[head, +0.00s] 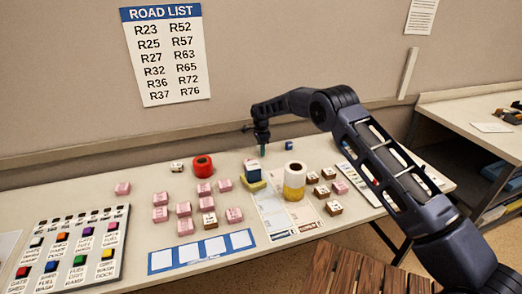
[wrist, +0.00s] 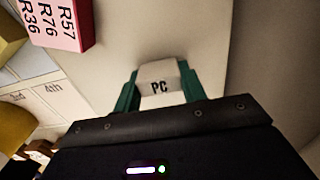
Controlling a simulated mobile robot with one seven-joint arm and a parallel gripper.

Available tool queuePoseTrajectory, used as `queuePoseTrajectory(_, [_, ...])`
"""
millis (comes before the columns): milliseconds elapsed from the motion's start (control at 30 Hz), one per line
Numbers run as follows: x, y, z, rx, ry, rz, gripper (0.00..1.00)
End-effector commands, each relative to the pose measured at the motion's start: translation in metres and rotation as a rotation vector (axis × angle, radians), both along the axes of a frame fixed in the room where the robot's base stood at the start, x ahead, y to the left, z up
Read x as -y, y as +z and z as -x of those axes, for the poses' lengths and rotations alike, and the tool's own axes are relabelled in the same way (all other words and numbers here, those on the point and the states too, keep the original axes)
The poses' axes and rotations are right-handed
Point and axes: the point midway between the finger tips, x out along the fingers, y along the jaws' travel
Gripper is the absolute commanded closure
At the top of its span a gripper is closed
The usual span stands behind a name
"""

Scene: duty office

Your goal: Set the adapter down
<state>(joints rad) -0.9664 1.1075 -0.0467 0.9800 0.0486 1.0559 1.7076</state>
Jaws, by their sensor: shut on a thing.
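My gripper (wrist: 160,92) is shut on a small white block marked "PC" (wrist: 159,84), held between its two green fingers in the wrist view. It is the only thing in my grip, so I take it as the adapter. In the head view my gripper (head: 263,150) points down over the back of the white table (head: 110,205). The held block cannot be made out there. In the wrist view pale surface lies beyond the block; I cannot tell whether the block touches it.
A pink block with road numbers (wrist: 60,22) is at upper left in the wrist view. In the head view a dark blue block (head: 289,146) is right of my gripper, a blue-and-yellow stack (head: 252,174) in front. A white-and-yellow roll (head: 294,182) and several pink blocks stand nearer.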

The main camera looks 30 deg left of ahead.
Motion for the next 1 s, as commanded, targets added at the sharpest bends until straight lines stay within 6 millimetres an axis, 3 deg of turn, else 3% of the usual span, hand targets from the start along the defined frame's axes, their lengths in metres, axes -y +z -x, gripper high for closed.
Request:
queuePoseTrajectory(400, [0.0,-0.006,0.0,0.001,0.0,-0.001,0.8])
queuePoseTrajectory(433, [0.0,-0.006,0.0,0.001,0.0,-0.001,0.57])
queuePoseTrajectory(533, [0.0,-0.006,0.0,0.001,0.0,-0.001,0.37])
queuePoseTrajectory(833, [0.0,-0.005,0.0,0.001,0.0,-0.001,0.37])
queuePoseTrajectory(1000, [-0.001,0.008,-0.001,0.002,0.0,-0.002,0.37])
